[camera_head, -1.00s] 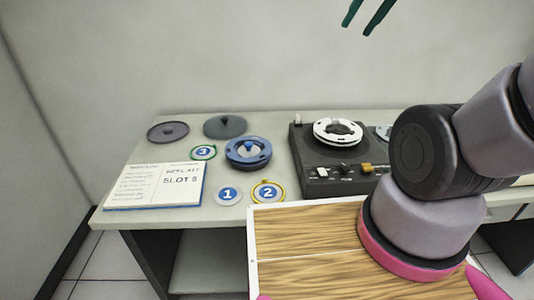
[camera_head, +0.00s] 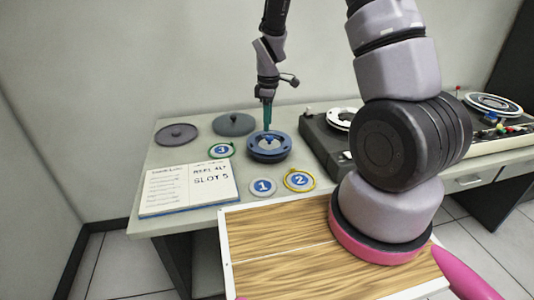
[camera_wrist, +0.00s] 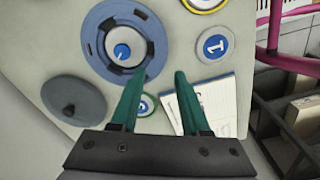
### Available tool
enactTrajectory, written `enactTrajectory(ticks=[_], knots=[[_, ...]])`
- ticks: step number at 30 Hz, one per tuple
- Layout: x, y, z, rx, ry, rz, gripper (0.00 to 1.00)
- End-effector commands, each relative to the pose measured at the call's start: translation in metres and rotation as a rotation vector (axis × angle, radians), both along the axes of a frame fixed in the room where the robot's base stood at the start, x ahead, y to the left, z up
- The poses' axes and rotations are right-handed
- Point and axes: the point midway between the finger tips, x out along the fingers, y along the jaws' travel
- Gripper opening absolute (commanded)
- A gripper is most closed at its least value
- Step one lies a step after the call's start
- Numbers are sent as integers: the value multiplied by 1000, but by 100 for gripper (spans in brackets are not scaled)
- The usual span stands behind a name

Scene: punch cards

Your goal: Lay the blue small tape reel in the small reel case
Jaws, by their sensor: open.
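The blue small tape reel (camera_head: 269,149) lies flat on the table, a slotted blue ring around a pale hub with a blue centre. It also shows in the wrist view (camera_wrist: 93,42). My gripper (camera_head: 267,116) points down just above it in the head view. In the wrist view my gripper (camera_wrist: 158,78) has its green fingers apart with nothing held, and the left finger overlaps the reel's rim. A slate round piece with a knob (camera_head: 234,124) and a dark flat round piece (camera_head: 176,134) lie behind. I cannot tell which thing is the small reel case.
An open booklet (camera_head: 190,187) lies at the front left. Numbered discs 1 (camera_head: 263,187), 2 (camera_head: 299,180) and 3 (camera_head: 221,151) lie near the reel. A tape deck (camera_head: 322,140) stands close on the right. A wooden board (camera_head: 270,262) is in the foreground.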

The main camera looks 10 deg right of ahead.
Motion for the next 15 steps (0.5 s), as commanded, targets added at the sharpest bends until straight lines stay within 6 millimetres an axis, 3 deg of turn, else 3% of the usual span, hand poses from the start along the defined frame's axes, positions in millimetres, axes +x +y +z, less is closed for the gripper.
enactTrajectory(ticks=[3,15], knots=[[0,2,-19,-11,19,53,46],[-1,2,-55,-13,24,68,46]])
